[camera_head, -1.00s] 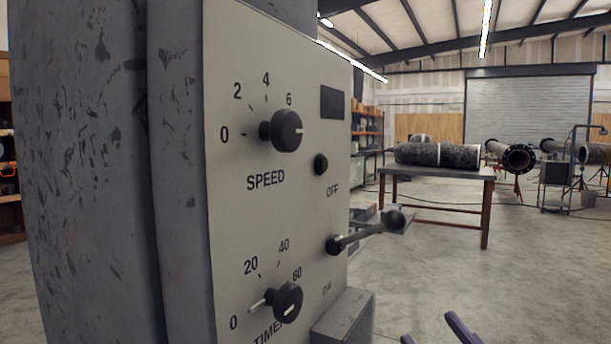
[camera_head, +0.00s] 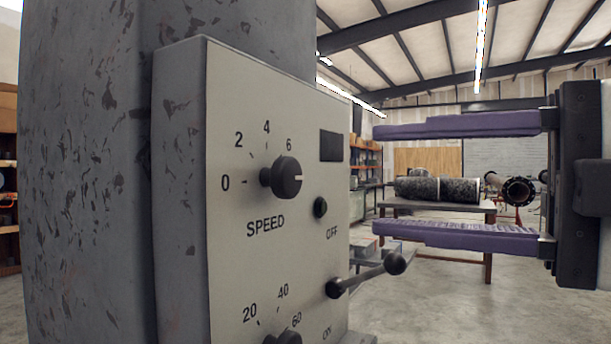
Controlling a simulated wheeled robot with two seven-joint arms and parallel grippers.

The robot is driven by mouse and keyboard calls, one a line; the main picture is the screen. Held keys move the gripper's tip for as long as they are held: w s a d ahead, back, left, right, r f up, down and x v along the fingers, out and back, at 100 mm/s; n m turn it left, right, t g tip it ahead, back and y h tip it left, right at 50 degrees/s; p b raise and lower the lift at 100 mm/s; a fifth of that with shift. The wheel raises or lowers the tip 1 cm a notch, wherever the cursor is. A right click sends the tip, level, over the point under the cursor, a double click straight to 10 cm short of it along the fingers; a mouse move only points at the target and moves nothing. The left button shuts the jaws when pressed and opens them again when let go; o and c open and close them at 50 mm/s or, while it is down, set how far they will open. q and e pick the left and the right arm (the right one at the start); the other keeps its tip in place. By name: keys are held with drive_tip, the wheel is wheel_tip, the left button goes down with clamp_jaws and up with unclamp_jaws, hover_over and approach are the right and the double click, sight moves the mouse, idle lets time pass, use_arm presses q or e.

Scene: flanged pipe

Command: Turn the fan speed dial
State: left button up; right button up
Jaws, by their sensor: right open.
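The speed dial (camera_head: 287,178) is a black round knob with a white pointer line, on the pale control panel (camera_head: 235,100). Its pointer faces right, past the 6 mark, and the scale reads 0, 2, 4, 6. My right gripper (camera_head: 376,181) comes in from the right edge. Its two purple fingers are wide apart, one above the other, and point left. It is open and empty, to the right of the dial and apart from it, at about the dial's height in the picture. My left gripper is not in view.
A black button (camera_head: 320,207) and a lever with a ball end (camera_head: 396,263) stick out below and right of the dial. The time dial (camera_head: 284,338) is cut off at the bottom.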

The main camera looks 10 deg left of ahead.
sight(293, 178)
use_arm(q)
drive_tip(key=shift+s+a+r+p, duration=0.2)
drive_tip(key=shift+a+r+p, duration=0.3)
drive_tip(key=shift+p, duration=0.6)
use_arm(e)
drive_tip(key=x, duration=1)
